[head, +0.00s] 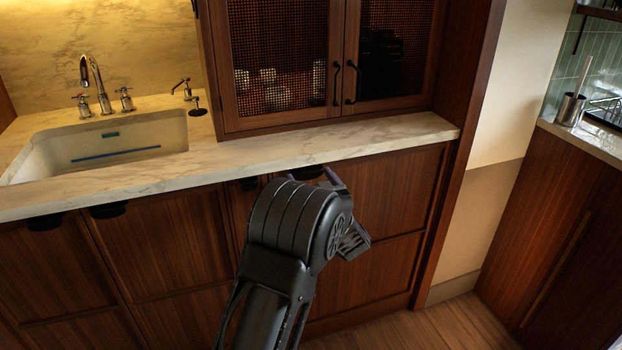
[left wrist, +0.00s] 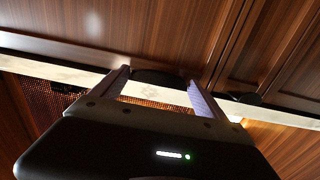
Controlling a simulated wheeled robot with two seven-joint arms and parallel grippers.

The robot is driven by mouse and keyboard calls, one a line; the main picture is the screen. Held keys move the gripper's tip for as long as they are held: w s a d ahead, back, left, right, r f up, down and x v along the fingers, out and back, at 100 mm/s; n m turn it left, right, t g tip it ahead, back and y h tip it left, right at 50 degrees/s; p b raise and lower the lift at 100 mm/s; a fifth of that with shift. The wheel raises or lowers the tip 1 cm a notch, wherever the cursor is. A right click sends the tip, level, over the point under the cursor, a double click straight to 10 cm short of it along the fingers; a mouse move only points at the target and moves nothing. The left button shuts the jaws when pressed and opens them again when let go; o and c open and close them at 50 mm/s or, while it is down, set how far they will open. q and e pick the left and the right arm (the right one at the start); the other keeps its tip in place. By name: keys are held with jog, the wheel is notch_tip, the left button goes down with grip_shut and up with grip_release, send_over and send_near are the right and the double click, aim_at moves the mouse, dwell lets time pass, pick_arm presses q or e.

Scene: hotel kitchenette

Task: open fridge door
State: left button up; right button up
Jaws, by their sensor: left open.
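The fridge door appears to be the wooden panel (head: 390,200) under the marble counter, at the right end of the lower row; it looks shut. A dark cup-shaped handle (head: 308,172) sits at its top edge, just below the counter, partly hidden by my gripper. My left gripper (head: 320,178) is open in front of this handle. In the left wrist view, which looks turned over, the handle (left wrist: 158,78) lies between the two open fingers (left wrist: 160,88). I cannot tell whether the fingers touch it. My right gripper is not in view.
The marble counter edge (head: 330,155) overhangs close above the gripper. Other dark handles (head: 108,210) line the lower cabinets to the left. A sink (head: 100,145) and an upper mesh-door cabinet (head: 285,70) stand behind. Floor (head: 450,328) is clear at lower right.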

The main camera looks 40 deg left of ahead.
pick_arm(q)
jog(key=shift+w+a, duration=0.1)
jog(key=shift+a, duration=0.05)
jog(key=shift+c, duration=0.2)
grip_shut()
dwell(0.8)
